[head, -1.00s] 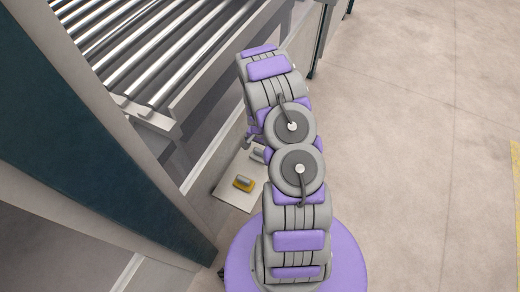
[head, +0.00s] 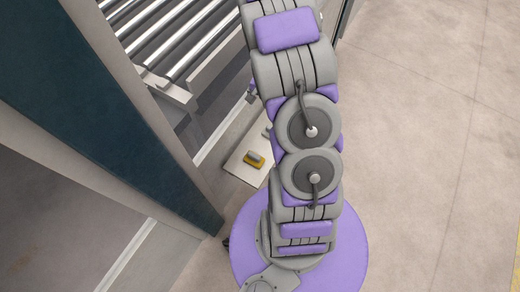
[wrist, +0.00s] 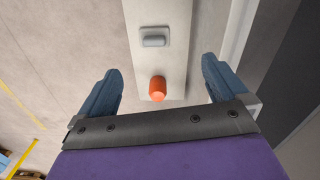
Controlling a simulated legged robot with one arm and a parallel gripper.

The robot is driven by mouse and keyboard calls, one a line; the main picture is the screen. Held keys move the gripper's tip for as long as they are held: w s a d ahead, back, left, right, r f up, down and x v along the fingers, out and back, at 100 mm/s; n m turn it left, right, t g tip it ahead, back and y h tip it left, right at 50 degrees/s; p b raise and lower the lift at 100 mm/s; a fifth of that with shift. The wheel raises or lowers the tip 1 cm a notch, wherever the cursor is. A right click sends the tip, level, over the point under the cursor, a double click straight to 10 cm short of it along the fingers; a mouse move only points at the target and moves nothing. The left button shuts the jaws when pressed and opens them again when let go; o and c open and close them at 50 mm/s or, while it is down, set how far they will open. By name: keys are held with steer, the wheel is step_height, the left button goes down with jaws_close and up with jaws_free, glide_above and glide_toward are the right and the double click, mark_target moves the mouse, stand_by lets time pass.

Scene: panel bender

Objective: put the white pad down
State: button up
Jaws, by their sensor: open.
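My gripper (wrist: 160,68) is open, with blue fingers spread wide and nothing held between them. Beyond the fingers in the wrist view is a pale beige board with a light grey pad (wrist: 153,37) on a slightly raised base. An orange knob (wrist: 158,88) stands nearer, lined up with the gap between the fingers but apart from both. In the head view, a pale board (head: 240,167) lies low beside the machine. I cannot tell which piece is the white pad. My arm hides my gripper there.
A roller conveyor (head: 185,35) and its frame stand at the upper left. A dark teal machine post (head: 110,95) runs diagonally along the left, close to my base. The concrete floor (head: 430,120) on the right is clear.

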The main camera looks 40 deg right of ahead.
steer(key=s+a+r+n, duration=0.3)
steer(key=s+a+r, duration=0.1)
steer(key=a+r, duration=0.35)
steer(key=s+a+r+n, duration=0.2)
steer(key=s+a+r, duration=0.2)
steer(key=a+r, duration=0.4)
steer(key=s+a+r+n, duration=0.3)
steer(key=s+r, duration=0.2)
steer(key=s, duration=0.4)
steer(key=s+a+r+n+g, duration=0.1)
steer(key=s+a+r+n, duration=0.2)
steer(key=s, duration=0.6)
steer(key=shift+s+a+r+n+g, duration=0.3)
steer(key=shift+a+r+n, duration=0.1)
steer(key=shift+a+r, duration=0.4)
steer(key=shift+d, duration=0.1)
